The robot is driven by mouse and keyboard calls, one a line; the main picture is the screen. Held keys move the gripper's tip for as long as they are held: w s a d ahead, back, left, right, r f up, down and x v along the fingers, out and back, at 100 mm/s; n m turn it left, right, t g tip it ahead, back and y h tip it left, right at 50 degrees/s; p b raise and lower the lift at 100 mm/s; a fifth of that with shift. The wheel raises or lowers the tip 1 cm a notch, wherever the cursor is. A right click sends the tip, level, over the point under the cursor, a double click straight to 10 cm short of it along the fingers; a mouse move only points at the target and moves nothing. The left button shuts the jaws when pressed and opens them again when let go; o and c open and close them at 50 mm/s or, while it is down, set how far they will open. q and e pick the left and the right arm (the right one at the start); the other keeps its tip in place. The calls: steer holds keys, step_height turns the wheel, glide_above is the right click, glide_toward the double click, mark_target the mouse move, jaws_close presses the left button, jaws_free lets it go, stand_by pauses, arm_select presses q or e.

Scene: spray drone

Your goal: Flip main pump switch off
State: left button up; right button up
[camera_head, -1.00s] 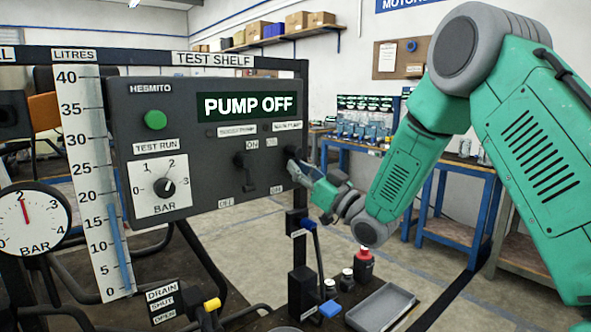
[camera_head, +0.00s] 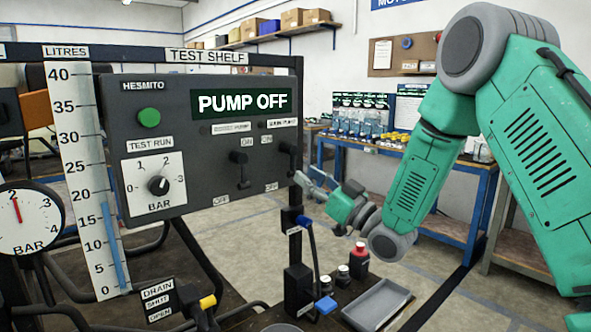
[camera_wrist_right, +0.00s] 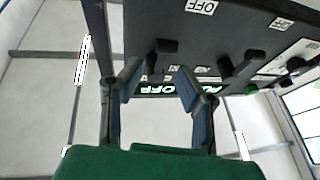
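The main pump switch (camera_head: 288,150) is the right-hand black lever on the dark control panel (camera_head: 205,165). Its handle stands out near the upper end, by the ON label. The panel's display (camera_head: 242,102) reads PUMP OFF. A similar lever (camera_head: 240,160) is to its left. My right gripper (camera_head: 306,183) is just right of and below the main switch, at the panel's edge. In the right wrist view my right gripper (camera_wrist_right: 158,88) has its fingers apart and empty, with the main switch lever (camera_wrist_right: 163,52) beyond the gap. Contact is not visible. My left gripper is out of view.
A green button (camera_head: 149,118) and a pressure knob (camera_head: 158,185) are on the panel's left. A blue workbench (camera_head: 440,185) is behind. Floor between is open.

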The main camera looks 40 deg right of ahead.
steer(key=v, duration=0.7)
steer(key=shift+d+f, duration=0.15)
steer(key=s+a+f+m+g+h, duration=0.1)
steer(key=a+f+g, duration=0.2)
steer(key=f, duration=0.6)
steer(key=s+a+f+g+h, duration=0.2)
steer(key=a+f+g, duration=0.15)
steer(key=f, duration=0.55)
steer(key=s+a+f+m+g+h, duration=0.1)
steer(key=a+f+g, duration=0.25)
steer(key=f, duration=0.65)
steer(key=s+a+f+g, duration=0.1)
steer(key=s+f+g, duration=0.2)
steer(key=s+f, duration=0.2)
steer(key=s+a+f+g+h, duration=0.1)
steer(key=s+f+g, duration=0.3)
steer(key=s, duration=0.8)
steer(key=s+a+f+g+h, duration=0.1)
steer(key=s+a+f+g, duration=0.2)
steer(key=s+f, duration=0.3)
steer(key=shift+s+a+m+g, duration=0.2)
steer(key=shift+s+m+g, duration=0.25)
steer(key=shift+s, duration=0.8)
